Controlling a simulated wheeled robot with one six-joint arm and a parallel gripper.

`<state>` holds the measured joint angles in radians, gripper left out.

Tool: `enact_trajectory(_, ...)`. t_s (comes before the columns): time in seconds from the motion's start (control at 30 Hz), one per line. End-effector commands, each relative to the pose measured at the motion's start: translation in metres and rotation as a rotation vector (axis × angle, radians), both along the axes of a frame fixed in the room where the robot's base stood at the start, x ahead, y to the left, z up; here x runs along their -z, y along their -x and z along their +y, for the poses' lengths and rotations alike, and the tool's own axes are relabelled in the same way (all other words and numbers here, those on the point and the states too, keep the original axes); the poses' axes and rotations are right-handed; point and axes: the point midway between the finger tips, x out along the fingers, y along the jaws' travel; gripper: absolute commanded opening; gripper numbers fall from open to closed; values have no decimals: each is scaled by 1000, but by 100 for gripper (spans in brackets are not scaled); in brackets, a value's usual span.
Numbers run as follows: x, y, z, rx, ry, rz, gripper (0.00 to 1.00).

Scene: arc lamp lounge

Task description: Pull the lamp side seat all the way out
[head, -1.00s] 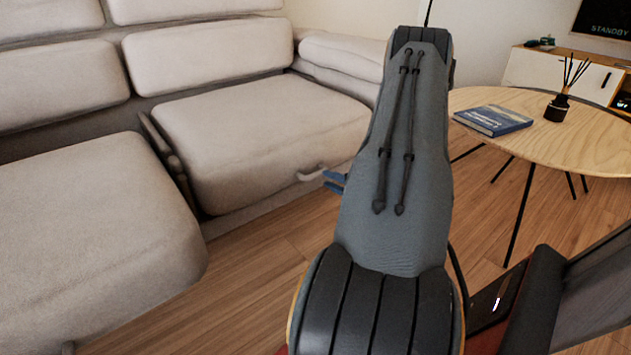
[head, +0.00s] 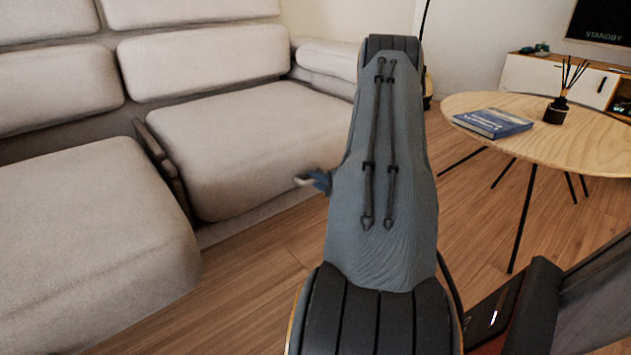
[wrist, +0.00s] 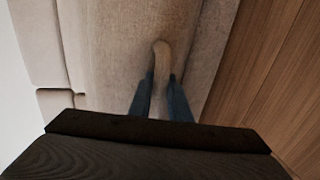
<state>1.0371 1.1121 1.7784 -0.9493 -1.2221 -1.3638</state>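The lamp side seat (head: 255,140) is the beige far seat cushion of the sofa, left of my arm in the head view. A pale curved handle (head: 303,181) sticks out from its front; it also shows in the wrist view (wrist: 162,50). My gripper (head: 320,180) is at the handle, with its blue fingers partly hidden behind my arm. In the wrist view, my gripper (wrist: 162,78) has its fingers apart, one on each side of the handle. A narrow gap seems to remain, and I cannot tell whether either finger touches it.
The near sofa seat (head: 85,225) juts further into the room at left. A round wooden table (head: 590,140) with a book (head: 492,122) and a reed diffuser (head: 557,108) stands at right. Bare wooden floor (head: 240,290) lies in front of the seats.

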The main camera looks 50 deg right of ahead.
Motion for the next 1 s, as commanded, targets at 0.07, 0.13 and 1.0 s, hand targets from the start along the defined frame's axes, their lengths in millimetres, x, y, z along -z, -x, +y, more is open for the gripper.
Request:
enact_trajectory(0.07,0,0,0,0,0,0,0)
enact_trajectory(0.13,0,0,0,0,0,0,0)
enact_trajectory(1.0,-4,130,19,3,-6,2,0)
